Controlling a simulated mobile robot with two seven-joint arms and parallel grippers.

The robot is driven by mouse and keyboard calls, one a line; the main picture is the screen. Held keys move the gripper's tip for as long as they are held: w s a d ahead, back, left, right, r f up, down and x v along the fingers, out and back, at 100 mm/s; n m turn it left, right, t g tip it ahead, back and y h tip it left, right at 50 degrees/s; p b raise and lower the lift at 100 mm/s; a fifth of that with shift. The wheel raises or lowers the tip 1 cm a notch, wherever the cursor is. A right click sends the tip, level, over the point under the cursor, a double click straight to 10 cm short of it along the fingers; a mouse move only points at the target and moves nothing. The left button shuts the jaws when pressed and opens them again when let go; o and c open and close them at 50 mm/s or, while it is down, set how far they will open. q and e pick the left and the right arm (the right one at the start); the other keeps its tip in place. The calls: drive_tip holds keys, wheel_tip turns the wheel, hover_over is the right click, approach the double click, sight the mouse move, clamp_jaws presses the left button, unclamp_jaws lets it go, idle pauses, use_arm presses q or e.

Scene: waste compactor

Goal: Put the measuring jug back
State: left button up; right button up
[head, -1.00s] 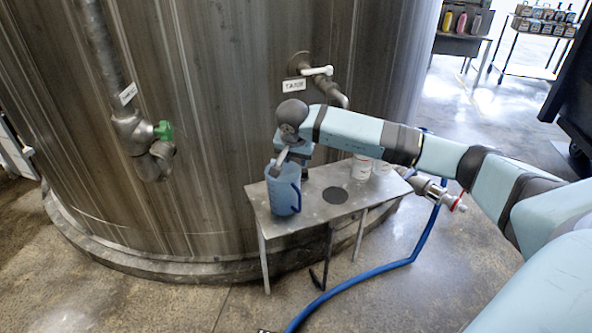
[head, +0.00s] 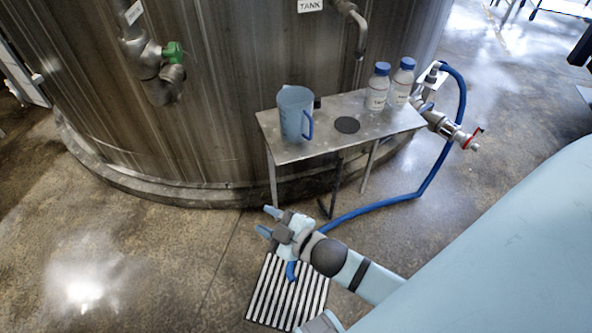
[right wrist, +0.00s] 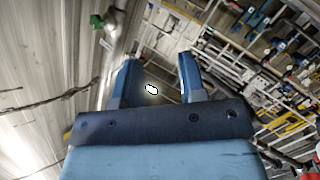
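The measuring jug (head: 294,113) is translucent blue with a darker blue handle on its right side. It stands upright on the left part of the small metal table (head: 282,152), in front of the tank. A dark round spot (head: 347,125) lies on the tabletop to its right. My right gripper (head: 268,221) is open and empty, in front of and below the table, apart from the jug. In the right wrist view its two fingers (right wrist: 154,82) are spread with nothing between them. My left gripper is not in view.
Two bottles with blue caps, one (head: 378,86) and another (head: 400,82), stand at the table's right back. A valve (head: 455,131) with a blue hose (head: 428,178) is at the right end. A striped floor grate (head: 288,293) lies below my right gripper. The big tank (head: 230,90) stands behind.

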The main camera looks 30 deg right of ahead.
drive_tip(key=s+d+f+m+g+h, duration=0.1)
drive_tip(key=s+f+m+g, duration=0.3)
drive_tip(key=s+f+m, duration=0.3)
drive_tip(key=shift+s+m, duration=0.5)
drive_tip(key=shift+s, duration=0.35)
drive_tip(key=shift+d, duration=0.1)
use_arm(q)
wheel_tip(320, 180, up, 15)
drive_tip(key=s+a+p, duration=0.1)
drive_tip(key=p, duration=1.9)
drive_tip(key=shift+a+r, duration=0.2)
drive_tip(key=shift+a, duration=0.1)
use_arm(e)
wheel_tip(320, 180, up, 15)
drive_tip(key=d, duration=0.1)
drive_tip(key=shift+s+d+r+h, duration=0.2)
drive_tip(key=shift+s+h, duration=0.2)
drive_tip(key=shift+s, duration=0.05)
